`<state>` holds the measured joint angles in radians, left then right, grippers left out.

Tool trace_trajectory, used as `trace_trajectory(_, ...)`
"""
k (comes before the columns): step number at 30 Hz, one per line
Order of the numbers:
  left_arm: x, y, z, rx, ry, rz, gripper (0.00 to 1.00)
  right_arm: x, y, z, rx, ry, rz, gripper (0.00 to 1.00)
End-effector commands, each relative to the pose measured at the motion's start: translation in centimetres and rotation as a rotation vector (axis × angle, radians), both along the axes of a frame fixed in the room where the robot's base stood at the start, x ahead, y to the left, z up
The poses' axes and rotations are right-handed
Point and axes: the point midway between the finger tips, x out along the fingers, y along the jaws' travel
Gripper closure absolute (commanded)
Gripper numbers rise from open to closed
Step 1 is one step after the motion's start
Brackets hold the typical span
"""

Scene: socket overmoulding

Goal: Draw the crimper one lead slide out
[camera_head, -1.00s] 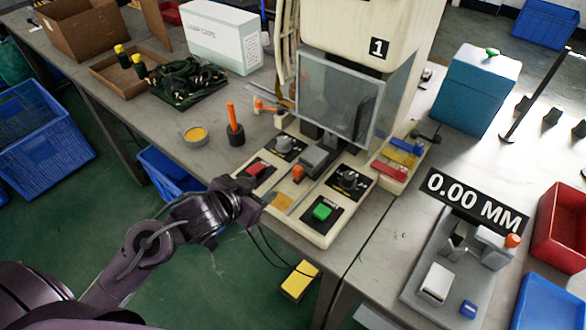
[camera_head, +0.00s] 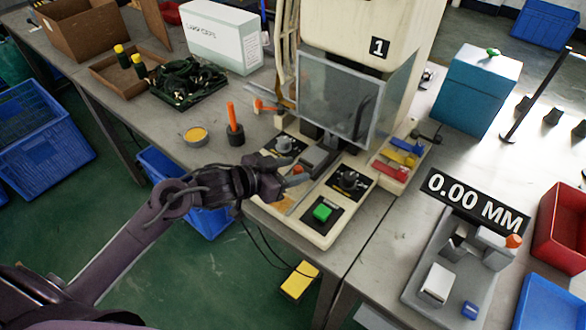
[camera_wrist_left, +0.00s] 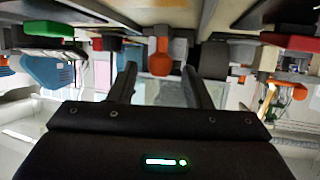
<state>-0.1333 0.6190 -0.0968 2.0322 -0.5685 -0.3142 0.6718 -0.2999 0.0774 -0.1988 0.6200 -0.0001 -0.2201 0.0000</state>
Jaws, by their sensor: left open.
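Crimper one (camera_head: 358,30), the cream machine marked 1, stands on the table with its control base in front. The lead slide's orange knob (camera_head: 297,170) sits at the front of a grey block (camera_head: 318,157) in the middle of the base. My left gripper (camera_head: 283,179) is open and empty, just in front of the knob at the left. In the left wrist view the orange knob (camera_wrist_left: 159,60) lies between the two fingertips (camera_wrist_left: 159,72); I cannot tell whether it is inside them or just beyond. My arm hides the red button in the head view. My right gripper is out of view.
A green button (camera_head: 322,212) and black dials flank the slide. A clear guard (camera_head: 340,95) hangs above and behind the knob. An orange-handled tool (camera_head: 232,118) stands to the left. A gauge fixture (camera_head: 440,275) stands at the right.

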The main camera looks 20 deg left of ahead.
Motion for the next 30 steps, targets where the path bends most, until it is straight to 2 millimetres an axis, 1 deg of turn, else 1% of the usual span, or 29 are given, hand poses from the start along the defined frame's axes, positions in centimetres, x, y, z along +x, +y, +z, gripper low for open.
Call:
trace_trajectory(3, 0.49, -0.38, -0.22, 0.001, -0.001, 0.000, 0.55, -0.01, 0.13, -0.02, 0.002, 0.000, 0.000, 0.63)
trace_trajectory(11, 0.53, -0.43, -0.28, 0.002, 0.000, -0.001, 0.55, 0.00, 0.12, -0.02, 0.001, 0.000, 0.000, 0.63)
trace_trajectory(21, 0.52, -0.41, -0.28, 0.001, -0.001, 0.000, 1.00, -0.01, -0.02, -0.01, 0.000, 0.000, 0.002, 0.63)
trace_trajectory(27, 0.53, -0.40, -0.25, 0.001, -0.001, 0.000, 1.00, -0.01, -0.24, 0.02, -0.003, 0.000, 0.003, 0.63)
trace_trajectory(30, 0.51, -0.40, -0.11, 0.001, 0.000, 0.000, 1.00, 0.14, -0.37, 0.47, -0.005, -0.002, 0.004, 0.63)
